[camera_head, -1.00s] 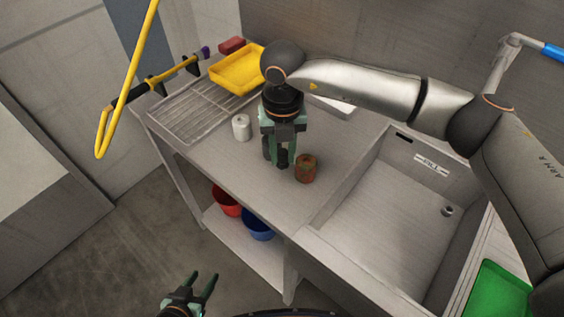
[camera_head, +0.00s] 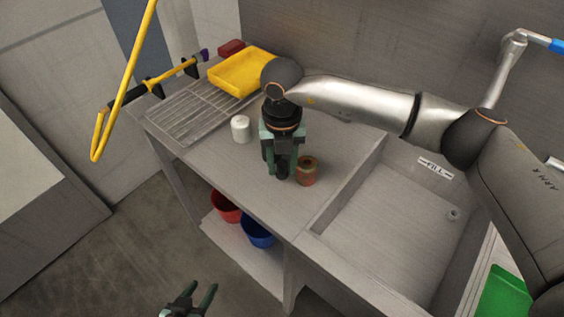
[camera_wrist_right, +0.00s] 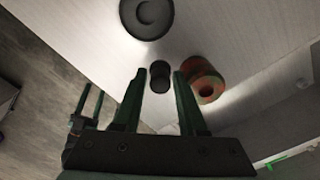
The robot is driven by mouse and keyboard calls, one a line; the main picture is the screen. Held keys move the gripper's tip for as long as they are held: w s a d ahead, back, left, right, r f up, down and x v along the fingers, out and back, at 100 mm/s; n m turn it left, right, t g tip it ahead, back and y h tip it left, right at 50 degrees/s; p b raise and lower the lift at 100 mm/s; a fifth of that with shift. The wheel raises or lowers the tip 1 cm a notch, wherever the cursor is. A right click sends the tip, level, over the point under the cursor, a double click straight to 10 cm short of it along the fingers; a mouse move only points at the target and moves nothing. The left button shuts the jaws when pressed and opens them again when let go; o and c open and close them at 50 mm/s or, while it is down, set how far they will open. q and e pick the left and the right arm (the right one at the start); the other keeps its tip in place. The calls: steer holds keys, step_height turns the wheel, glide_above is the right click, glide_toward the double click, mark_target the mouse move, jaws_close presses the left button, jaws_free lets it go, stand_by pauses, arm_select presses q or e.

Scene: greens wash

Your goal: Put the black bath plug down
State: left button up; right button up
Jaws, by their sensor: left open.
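The black bath plug (camera_wrist_right: 159,76) is a small dark cylinder between the fingertips of my right gripper (camera_wrist_right: 159,75) in the right wrist view. A narrow gap shows on each side of it, so the fingers look open around it. In the head view my right gripper (camera_head: 282,165) points down at the steel worktop (camera_head: 225,160), with the plug's dark shape (camera_head: 282,173) low between the fingers. I cannot tell exactly whether the plug touches the worktop. My left gripper (camera_head: 202,290) is open and empty over the floor at the bottom.
A rusty brown can (camera_head: 307,172) stands close right of my right gripper. A white canister (camera_head: 241,129) stands to its left. A yellow tray (camera_head: 240,86) is at the back by the draining grid. The sink (camera_head: 385,225) lies to the right. Red (camera_head: 226,206) and blue (camera_head: 258,230) buckets are below.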

mark_target(282, 163)
steer(key=shift+r, duration=0.1)
step_height(282, 163, up, 12)
steer(key=shift+b, duration=0.4)
